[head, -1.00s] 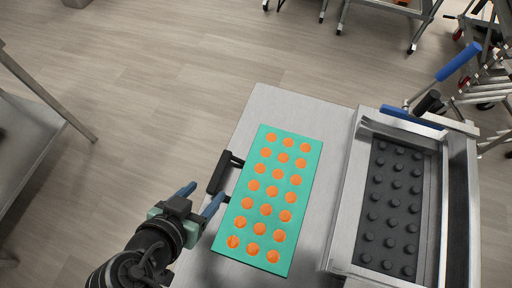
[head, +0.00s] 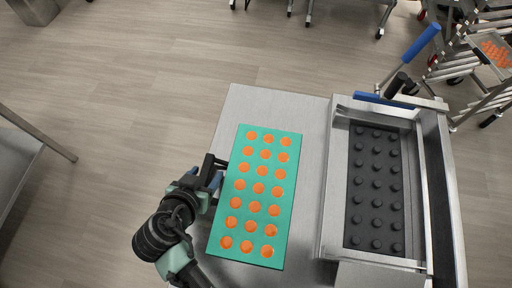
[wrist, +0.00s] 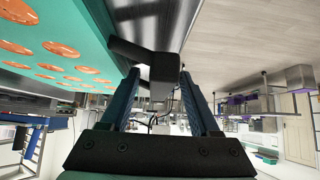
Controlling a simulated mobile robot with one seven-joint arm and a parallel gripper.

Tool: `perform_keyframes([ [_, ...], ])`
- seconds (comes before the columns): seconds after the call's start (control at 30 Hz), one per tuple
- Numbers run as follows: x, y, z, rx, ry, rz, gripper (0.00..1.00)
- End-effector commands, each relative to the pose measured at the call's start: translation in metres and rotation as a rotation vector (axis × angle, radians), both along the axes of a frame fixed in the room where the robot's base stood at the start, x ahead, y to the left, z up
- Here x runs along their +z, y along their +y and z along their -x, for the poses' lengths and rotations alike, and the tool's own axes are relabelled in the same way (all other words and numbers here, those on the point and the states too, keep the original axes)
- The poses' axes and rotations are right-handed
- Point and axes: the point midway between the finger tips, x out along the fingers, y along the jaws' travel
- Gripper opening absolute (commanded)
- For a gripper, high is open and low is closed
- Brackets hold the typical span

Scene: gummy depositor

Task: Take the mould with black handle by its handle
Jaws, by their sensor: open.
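The mould (head: 254,196) is a teal slab with rows of orange round cavities, lying flat on a metal table. Its black handle (head: 211,162) sticks out from the left long side. My gripper (head: 215,181) is at that left side, right by the handle, and partly hides it. In the wrist view my gripper (wrist: 160,76) has its two blue fingers apart, with the black handle (wrist: 150,56) showing at and between the fingertips. The mould's teal edge (wrist: 95,35) is at the upper left there. I cannot tell whether the fingers touch the handle.
The metal table (head: 300,115) has bare room above the mould. To the right stands a metal depositor frame (head: 333,190) holding a dark studded plate (head: 375,190), with a blue-handled lever (head: 421,41). A wheeled rack (head: 480,90) is at the upper right.

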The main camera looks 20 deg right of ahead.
Motion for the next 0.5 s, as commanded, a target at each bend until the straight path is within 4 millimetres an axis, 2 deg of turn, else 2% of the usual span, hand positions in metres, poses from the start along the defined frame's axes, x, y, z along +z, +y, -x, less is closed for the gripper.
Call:
perform_keyframes([
  [0.1,0.0002,0.0001,0.0000,0.000,0.000,0.000,0.62],
  [0.13,0.0002,0.0001,0.0000,0.000,0.000,0.000,0.59],
  [0.43,0.0004,0.0003,0.0003,0.000,0.000,0.000,0.05],
  [0.47,0.0004,0.0003,0.0003,0.000,0.000,0.000,0.00],
  [0.5,0.0004,0.0003,0.0003,0.000,0.000,0.000,0.00],
])
